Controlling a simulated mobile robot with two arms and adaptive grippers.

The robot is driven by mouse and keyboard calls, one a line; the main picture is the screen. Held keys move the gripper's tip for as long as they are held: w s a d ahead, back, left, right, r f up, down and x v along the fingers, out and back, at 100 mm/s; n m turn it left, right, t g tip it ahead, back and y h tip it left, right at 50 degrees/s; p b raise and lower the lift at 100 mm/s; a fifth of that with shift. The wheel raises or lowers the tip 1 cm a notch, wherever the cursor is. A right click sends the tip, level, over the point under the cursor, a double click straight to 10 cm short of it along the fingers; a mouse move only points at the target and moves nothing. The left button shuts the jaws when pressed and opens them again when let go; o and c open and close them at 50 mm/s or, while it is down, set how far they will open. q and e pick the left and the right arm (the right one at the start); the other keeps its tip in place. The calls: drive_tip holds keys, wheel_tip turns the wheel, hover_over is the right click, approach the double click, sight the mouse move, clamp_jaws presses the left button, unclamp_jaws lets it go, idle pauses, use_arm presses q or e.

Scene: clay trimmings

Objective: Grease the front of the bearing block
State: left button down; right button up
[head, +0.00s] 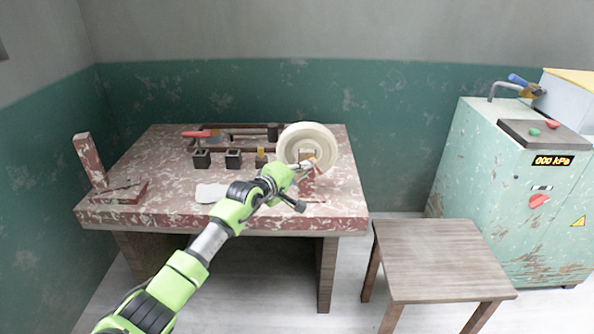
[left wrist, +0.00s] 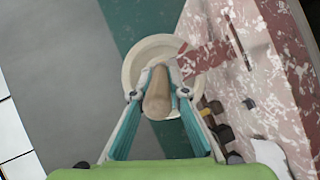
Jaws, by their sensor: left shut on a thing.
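The cream wheel (head: 292,143) stands upright near the right end of the red-and-white bench. A red block (head: 309,174) shows below and in front of it, partly hidden; I take it for the bearing block. My left gripper (head: 299,164) is just in front of the wheel, shut on a tan, rounded tool handle. In the left wrist view, the handle (left wrist: 158,95) lies between the teal fingers, with the wheel (left wrist: 135,65) behind and a mottled red bar (left wrist: 203,60) beside its tip. Whether the tool touches the block I cannot tell. My right gripper is out of view.
The bench top (head: 165,185) holds several black cups (head: 202,159), a tool tray (head: 250,127) with a red-handled tool (head: 199,134), and a white piece (head: 211,193). A wooden stool (head: 440,255) and a green cabinet (head: 480,170) stand to the right.

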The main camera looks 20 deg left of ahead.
use_arm(q)
drive_tip(key=shift+s+a+b, duration=1)
drive_tip(key=shift+a+b, duration=0.4)
drive_tip(key=shift+a, duration=2.05)
drive_tip(key=shift+w+d+r, duration=0.15)
drive_tip(key=shift+w+d, duration=0.15)
drive_tip(key=shift+d, duration=0.75)
drive_tip(key=shift+w+d+r, duration=0.1)
drive_tip(key=shift+w+d, duration=0.2)
drive_tip(key=shift+d, duration=0.75)
drive_tip(key=shift+w+d+r, duration=0.15)
drive_tip(key=shift+w+d, duration=0.15)
drive_tip(key=shift+d, duration=0.75)
drive_tip(key=shift+a+b, duration=0.2)
drive_tip(key=shift+b, duration=0.1)
drive_tip(key=shift+s+a+b, duration=0.25)
drive_tip(key=shift+a+b, duration=0.05)
drive_tip(key=shift+a, duration=0.45)
drive_tip(key=shift+s+a+b, duration=0.25)
drive_tip(key=shift+a+b, duration=0.05)
drive_tip(key=shift+a, duration=0.4)
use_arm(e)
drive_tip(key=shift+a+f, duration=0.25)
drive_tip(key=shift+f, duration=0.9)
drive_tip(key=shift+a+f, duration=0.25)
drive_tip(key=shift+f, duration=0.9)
